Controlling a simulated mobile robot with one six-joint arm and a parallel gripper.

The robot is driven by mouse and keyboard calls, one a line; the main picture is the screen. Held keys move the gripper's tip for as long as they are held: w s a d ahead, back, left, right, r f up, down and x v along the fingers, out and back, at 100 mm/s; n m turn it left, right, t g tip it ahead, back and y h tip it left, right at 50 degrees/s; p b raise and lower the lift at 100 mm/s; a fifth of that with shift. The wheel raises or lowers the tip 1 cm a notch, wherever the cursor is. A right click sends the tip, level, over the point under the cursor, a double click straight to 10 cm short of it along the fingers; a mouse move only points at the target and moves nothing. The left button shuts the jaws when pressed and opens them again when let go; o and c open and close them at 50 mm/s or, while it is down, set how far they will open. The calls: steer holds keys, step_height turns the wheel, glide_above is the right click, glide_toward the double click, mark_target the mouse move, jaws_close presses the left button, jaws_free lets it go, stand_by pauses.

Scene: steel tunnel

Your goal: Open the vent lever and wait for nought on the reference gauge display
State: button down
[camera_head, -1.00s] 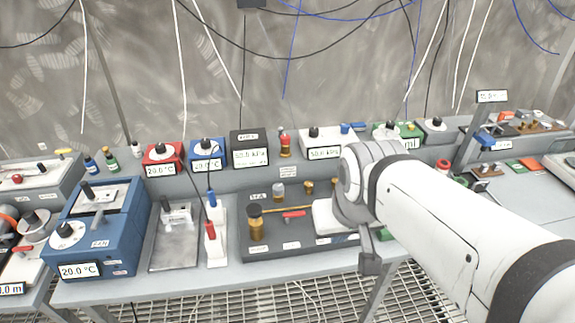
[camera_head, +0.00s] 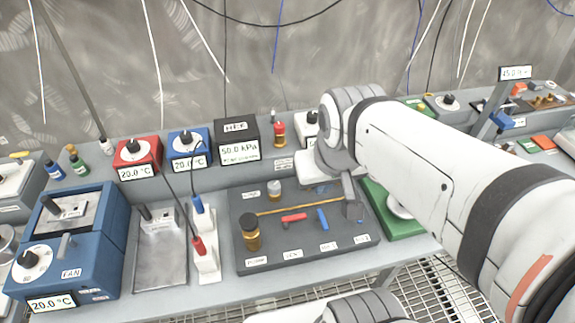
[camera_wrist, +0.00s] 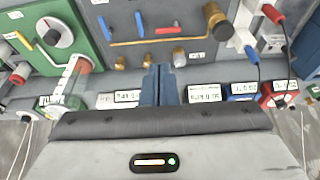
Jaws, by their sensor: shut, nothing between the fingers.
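The dark valve panel (camera_head: 290,240) carries a brass knob (camera_head: 250,232), a red lever (camera_head: 293,218) lying sideways and a blue lever (camera_head: 322,219) turned across the brass pipe. The wrist view shows the red lever (camera_wrist: 168,30), that blue lever (camera_wrist: 139,22) and a second blue lever (camera_wrist: 102,25). The panel labels are too small to read, so I cannot tell which lever is the vent. The black reference gauge display (camera_head: 239,150) reads about 50.0 kPa. My gripper (camera_head: 353,208) is shut and empty, over the panel's right part; its fingers (camera_wrist: 158,85) touch no lever that I can see.
A white stand with blue and red plugs (camera_head: 205,240) and a metal plate (camera_head: 160,255) are left of the panel. A green board (camera_head: 400,225) lies to its right, partly under my arm. Dial boxes stand along the raised back shelf. The bench's front edge is close.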

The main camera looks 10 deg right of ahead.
steer(key=w+f+g+b, duration=0.2)
steer(key=w+f+g, duration=0.1)
steer(key=w+f, duration=0.5)
steer(key=w+f+g+b, duration=0.2)
steer(key=w+f, duration=0.6)
steer(key=w, duration=0.5)
steer(key=shift+a+f+g, duration=0.25)
steer(key=shift+f+g, duration=0.15)
steer(key=shift+g, duration=0.2)
steer(key=shift+f, duration=0.1)
steer(key=p+x, duration=0.1)
steer(key=x, duration=0.9)
steer(key=shift+s, duration=0.2)
steer(key=shift+s+r+p, duration=0.2)
steer(key=shift+s+p, duration=0.35)
steer(key=shift+s, duration=0.7)
steer(key=shift+s+f, duration=0.1)
steer(key=shift+s, duration=0.45)
